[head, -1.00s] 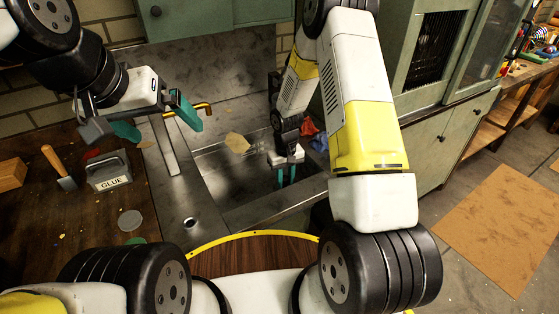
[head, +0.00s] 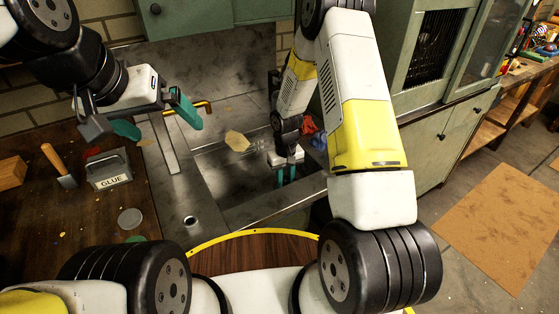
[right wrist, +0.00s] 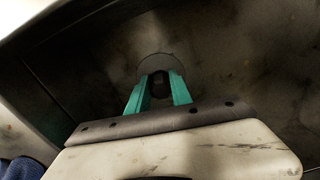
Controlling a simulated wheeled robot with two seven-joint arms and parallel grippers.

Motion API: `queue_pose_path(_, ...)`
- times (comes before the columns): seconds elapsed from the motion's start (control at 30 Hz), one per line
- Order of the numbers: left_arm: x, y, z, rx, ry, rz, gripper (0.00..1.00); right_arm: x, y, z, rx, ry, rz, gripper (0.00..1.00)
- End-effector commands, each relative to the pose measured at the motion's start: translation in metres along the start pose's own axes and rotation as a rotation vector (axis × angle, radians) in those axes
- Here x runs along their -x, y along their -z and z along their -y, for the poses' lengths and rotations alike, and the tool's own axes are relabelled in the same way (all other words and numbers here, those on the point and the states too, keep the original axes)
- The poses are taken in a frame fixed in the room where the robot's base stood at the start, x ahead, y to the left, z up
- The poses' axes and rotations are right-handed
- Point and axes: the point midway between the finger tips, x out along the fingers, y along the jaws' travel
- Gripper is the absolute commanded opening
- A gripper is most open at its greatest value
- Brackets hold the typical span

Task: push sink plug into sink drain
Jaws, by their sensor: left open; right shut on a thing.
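The metal sink (head: 215,178) lies in the middle of the head view. My right gripper (head: 287,174) points down into the right part of its basin. In the right wrist view, my right gripper (right wrist: 159,95) is shut on the dark sink plug (right wrist: 160,80), between its two teal fingers. A round grey shape (right wrist: 154,60) shows just beyond the plug; I cannot tell whether it is the sink drain's rim or part of the plug, nor how deep the plug sits. My left gripper (head: 158,120) is open and empty above the sink's left back edge.
An orange-brown tap (head: 202,105) stands at the sink's back. A yellowish scrap (head: 237,141) shows over the basin. Red and blue cloths (head: 318,141) lie right of my right gripper. A glue box (head: 108,170) and a wooden-handled tool (head: 55,165) are on the left worktop.

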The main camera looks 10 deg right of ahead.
Motion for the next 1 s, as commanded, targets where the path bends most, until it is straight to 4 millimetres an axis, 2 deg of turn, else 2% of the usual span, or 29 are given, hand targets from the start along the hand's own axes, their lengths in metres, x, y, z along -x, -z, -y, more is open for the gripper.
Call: queue_pose_path(1.0, 0.0000, 0.0000, 0.0000, 0.000, 0.000, 0.000, 1.00, -0.0075, 0.0009, 0.0001, 0.000, 0.000, -0.001, 0.00)
